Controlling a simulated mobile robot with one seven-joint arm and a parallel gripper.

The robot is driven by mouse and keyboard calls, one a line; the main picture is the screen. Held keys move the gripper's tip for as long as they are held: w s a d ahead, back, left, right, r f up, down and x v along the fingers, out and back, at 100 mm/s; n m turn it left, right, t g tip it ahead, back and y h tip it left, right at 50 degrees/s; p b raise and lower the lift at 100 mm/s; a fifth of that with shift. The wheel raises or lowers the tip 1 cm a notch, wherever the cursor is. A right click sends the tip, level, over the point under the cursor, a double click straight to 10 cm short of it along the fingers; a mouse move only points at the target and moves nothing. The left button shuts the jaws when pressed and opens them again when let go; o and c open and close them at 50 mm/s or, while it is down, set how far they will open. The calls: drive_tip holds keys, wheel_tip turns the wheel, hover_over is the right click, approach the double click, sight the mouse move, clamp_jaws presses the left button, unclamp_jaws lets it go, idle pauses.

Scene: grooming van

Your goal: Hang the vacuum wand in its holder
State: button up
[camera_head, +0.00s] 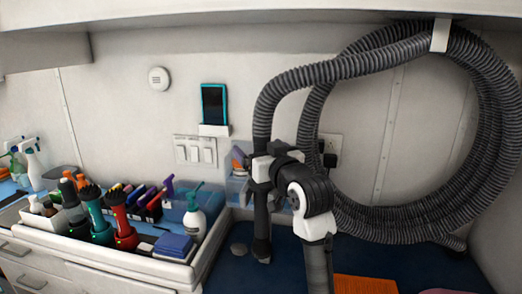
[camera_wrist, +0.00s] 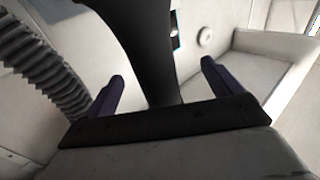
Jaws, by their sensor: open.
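The black vacuum wand (camera_head: 262,228) hangs upright near the back wall in the head view, its top joined to the grey ribbed hose (camera_head: 262,115). My gripper (camera_head: 262,167) is at the wand's upper part, just below the hose end. In the wrist view the dark wand (camera_wrist: 142,45) runs between the two spread fingers of my gripper (camera_wrist: 163,72), with a gap on either side. The fingers are open. A white part shows around the wand's upper end; I cannot tell whether it is the holder or my gripper, so the wand's seating is unclear.
The coiled hose hangs from a white wall bracket (camera_head: 440,36) at the right. A white-rimmed tray (camera_head: 205,262) of bottles and clippers stands at the left. An orange mat (camera_head: 365,288) lies at the front. A blue-framed screen (camera_head: 214,104) is on the wall.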

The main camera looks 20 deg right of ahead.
drive_tip(key=s+b, duration=0.1)
drive_tip(key=s, duration=0.9)
drive_tip(key=shift+d+f, duration=0.2)
idle(1.1)
drive_tip(key=shift+s, duration=0.1)
idle(0.4)
